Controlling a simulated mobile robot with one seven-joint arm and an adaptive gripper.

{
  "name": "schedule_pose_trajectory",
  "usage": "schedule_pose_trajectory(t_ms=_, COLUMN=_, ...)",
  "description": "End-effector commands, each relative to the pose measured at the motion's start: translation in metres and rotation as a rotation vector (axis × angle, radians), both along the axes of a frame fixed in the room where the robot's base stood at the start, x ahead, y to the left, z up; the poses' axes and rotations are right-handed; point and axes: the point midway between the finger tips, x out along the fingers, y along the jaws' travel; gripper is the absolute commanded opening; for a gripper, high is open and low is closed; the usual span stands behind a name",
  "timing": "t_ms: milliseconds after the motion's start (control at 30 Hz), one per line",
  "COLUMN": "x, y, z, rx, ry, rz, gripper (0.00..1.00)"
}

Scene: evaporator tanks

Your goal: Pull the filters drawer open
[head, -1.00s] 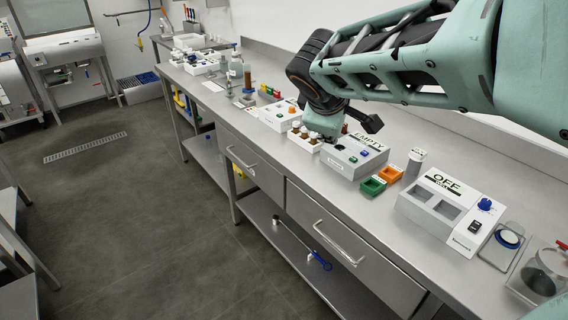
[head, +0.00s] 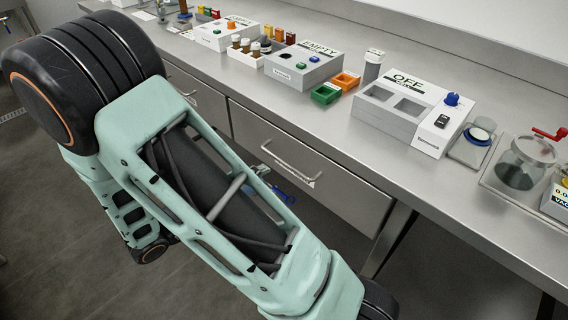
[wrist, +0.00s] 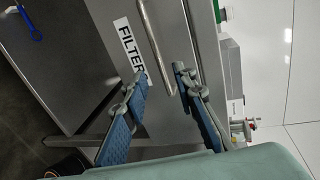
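The filters drawer (head: 335,190) is a steel front under the bench with a horizontal bar handle (head: 292,162); it looks shut. In the wrist view the drawer front (wrist: 95,75) carries a white label (wrist: 133,52) reading FILTER, with its end partly hidden by a finger. The handle (wrist: 152,38) runs beside the label. My gripper (wrist: 160,86) is open, with blue-padded fingers. One fingertip is by the label and the other is across the handle's near end. I cannot tell whether either touches.
A second drawer (head: 197,98) is to the left. The worktop above holds an EMPTY box (head: 306,67), green and orange trays (head: 326,93), an OFF unit (head: 385,118) and a glass jar (head: 522,165). A blue tool (wrist: 30,24) lies below the drawer.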

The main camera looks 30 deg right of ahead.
Motion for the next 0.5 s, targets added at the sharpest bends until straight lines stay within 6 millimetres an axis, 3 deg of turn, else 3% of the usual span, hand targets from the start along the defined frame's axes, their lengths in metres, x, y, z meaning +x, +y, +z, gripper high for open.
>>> schedule_pose_trajectory(t_ms=167, x=-0.001, y=-0.007, z=-0.007, rx=-0.036, ry=0.046, rz=0.012, gripper=0.26)
schedule_pose_trajectory(t_ms=500, x=0.019, y=-0.063, z=-0.020, rx=-0.032, ry=0.043, rz=0.010, gripper=0.26)
